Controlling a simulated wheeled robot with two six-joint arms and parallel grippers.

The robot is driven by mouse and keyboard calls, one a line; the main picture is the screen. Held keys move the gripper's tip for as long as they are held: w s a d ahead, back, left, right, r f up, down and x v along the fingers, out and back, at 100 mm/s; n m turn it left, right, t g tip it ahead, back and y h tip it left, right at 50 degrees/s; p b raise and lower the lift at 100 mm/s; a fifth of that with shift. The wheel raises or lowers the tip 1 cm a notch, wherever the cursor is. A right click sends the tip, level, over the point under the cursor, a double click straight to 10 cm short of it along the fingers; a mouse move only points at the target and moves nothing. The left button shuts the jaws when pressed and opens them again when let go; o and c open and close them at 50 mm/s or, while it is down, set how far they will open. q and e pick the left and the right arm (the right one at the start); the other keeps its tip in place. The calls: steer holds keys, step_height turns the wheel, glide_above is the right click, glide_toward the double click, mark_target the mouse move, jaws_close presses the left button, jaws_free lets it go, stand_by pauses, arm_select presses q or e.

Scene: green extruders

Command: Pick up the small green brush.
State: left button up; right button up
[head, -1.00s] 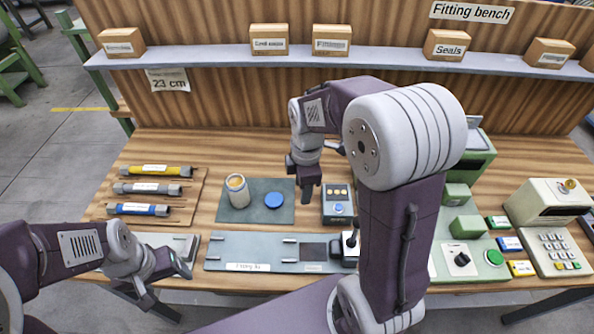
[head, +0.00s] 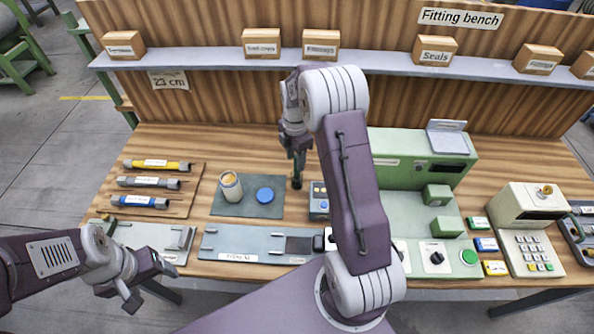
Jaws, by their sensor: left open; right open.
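No brush is clearly recognizable in the head view. A small greenish item (head: 104,217) lies at the left end of the bench, just above my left arm. It is partly hidden, and I cannot tell whether it is the brush. My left gripper (head: 146,283) is open and empty, low in front of the bench's front edge. My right gripper (head: 297,178) is open, pointing down over the bench just right of the grey mat (head: 232,208). It is seen nearly edge-on, and nothing shows between its fingers.
The mat holds an open jar (head: 230,189) and a blue lid (head: 265,195). Labelled tubes (head: 150,183) lie on a wooden board at left. A grey fitting jig (head: 240,243) lies at the front. A green machine (head: 415,160) stands right of my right arm.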

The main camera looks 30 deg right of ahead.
steer(key=f, duration=0.4)
steer(key=shift+d+f+p, duration=0.25)
steer(key=shift+d+p, duration=0.05)
steer(key=shift+p, duration=0.05)
steer(key=shift+s, duration=0.1)
jaws_close()
